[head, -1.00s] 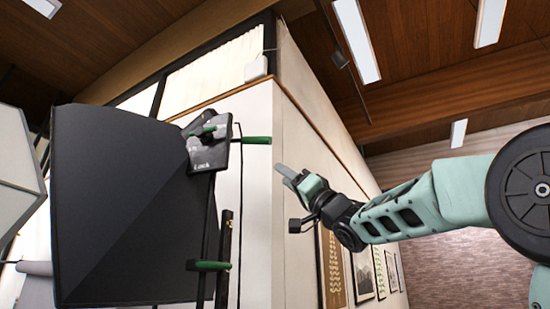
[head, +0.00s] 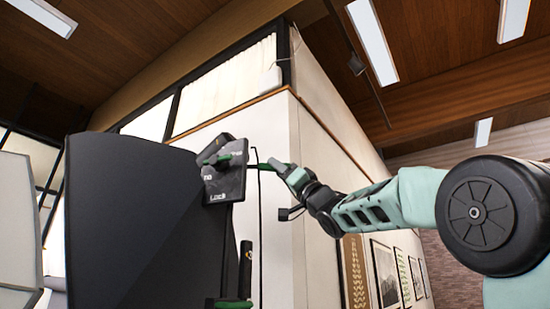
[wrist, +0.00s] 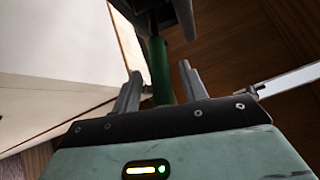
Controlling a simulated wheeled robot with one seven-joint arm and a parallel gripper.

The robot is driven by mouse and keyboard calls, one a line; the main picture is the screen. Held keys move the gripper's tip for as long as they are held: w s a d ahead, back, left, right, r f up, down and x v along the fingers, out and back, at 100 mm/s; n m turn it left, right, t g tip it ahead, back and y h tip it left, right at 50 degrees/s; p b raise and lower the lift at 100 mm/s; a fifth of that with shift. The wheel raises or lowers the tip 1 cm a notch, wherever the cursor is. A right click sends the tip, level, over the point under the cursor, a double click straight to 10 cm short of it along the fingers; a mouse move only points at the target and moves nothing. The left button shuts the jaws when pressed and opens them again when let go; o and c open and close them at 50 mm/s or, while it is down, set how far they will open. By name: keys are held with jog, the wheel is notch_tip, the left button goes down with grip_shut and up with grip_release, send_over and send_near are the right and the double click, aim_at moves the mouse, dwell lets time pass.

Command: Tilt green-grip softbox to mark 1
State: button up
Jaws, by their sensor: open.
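The softbox (head: 135,225) is a large black panel at the left of the head view. A dark tilt bracket (head: 226,182) with white "Lock" lettering sits at its upper right edge. The green grip (head: 266,167) sticks out to the right from this bracket. My gripper (head: 291,173) is at the outer end of the grip. In the wrist view, the green grip (wrist: 159,72) stands between my two open fingers. I cannot tell whether either finger touches it. Mark 1 is not readable here.
A second green handle (head: 229,303) shows low on the dark stand post (head: 246,268). A pale softbox (head: 18,225) stands at the far left. A white wall (head: 330,150) with framed pictures (head: 385,275) runs behind my arm.

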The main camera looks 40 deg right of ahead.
jog(key=shift+p+x, duration=0.4)
jog(key=shift+x, duration=0.8)
